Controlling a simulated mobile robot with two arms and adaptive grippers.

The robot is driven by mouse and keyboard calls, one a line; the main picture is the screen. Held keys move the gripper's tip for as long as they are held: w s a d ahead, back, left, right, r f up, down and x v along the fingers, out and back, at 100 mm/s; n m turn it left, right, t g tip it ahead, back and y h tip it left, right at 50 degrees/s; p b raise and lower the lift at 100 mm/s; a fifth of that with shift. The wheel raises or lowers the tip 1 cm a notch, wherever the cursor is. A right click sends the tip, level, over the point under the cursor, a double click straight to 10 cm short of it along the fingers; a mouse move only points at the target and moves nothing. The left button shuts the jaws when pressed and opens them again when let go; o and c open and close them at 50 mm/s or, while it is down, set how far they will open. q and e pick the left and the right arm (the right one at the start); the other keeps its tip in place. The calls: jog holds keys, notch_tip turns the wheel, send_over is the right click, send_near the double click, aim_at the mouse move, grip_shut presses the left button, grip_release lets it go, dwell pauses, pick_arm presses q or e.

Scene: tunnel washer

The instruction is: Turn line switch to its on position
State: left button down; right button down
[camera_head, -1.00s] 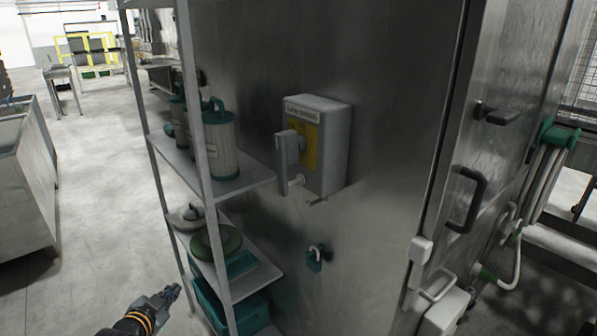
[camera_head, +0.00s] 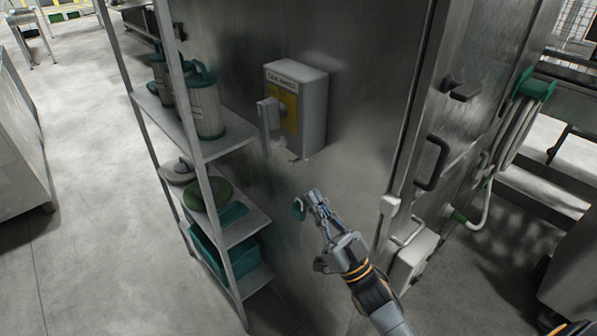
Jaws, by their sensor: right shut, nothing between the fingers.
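The line switch (camera_head: 312,108) is a grey box with a small label strip and a yellow plate, on the dark metal cabinet wall. Its grey handle (camera_head: 268,118) stands out from the front and points down; I cannot read a position mark. My left gripper is not in view.
A metal shelf rack (camera_head: 204,192) stands just left of the switch, holding canisters (camera_head: 206,108) and a teal bin (camera_head: 215,258). A door with a black handle (camera_head: 432,163) is on the right, near a hose (camera_head: 515,125). Clear floor (camera_head: 95,200) lies left of the rack.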

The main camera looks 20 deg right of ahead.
aim_at(270, 140)
jog(key=p+x, duration=0.1)
jog(key=x, duration=0.2)
jog(key=w+f+p+x, duration=0.1)
jog(key=p+x, duration=0.1)
jog(key=x, duration=0.2)
jog(key=p+x, duration=0.2)
jog(key=x, duration=0.2)
jog(key=shift+w+a+f, duration=0.15)
jog(key=shift+w+a, duration=0.1)
jog(key=shift+w, duration=0.05)
jog(key=shift+w+a+f, duration=0.15)
jog(key=shift+w+a, duration=0.05)
jog(key=shift+w, duration=0.35)
jog(key=w+f+b, duration=0.1)
jog(key=b, duration=0.3)
jog(key=shift+a+t, duration=0.15)
jog(key=shift+t, duration=0.25)
jog(key=shift+r+b, duration=0.15)
jog(key=shift+b, duration=0.35)
jog(key=shift+r, duration=0.3)
